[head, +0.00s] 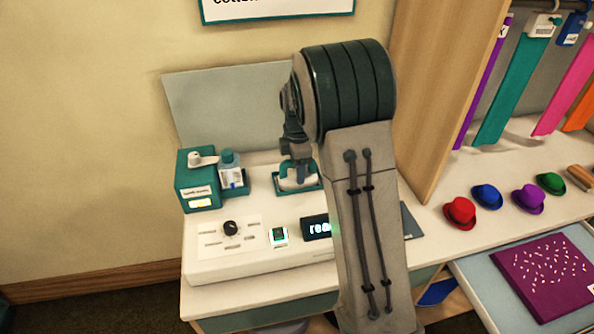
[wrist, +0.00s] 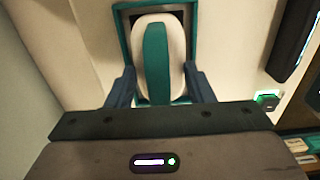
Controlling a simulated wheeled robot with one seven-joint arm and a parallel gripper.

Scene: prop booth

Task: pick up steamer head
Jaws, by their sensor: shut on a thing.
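The steamer head (wrist: 173,50) is a white rounded piece with a teal band along its middle. In the wrist view it lies in a teal-rimmed square holder (wrist: 122,18). My gripper (wrist: 160,85) has one dark finger on each side of it and is shut on it. In the head view the steamer head (head: 298,183) shows as a white shape low in the teal holder (head: 313,188), below my gripper (head: 297,170). My arm hides part of the counter to the right.
A teal box (head: 198,183) and a bottle (head: 231,172) stand left of the holder. A control panel with a black knob (head: 230,228) and a lit display (head: 317,228) lies in front. Several small hats, including a red one (head: 460,212), sit on the right counter beyond a wooden partition (head: 440,90).

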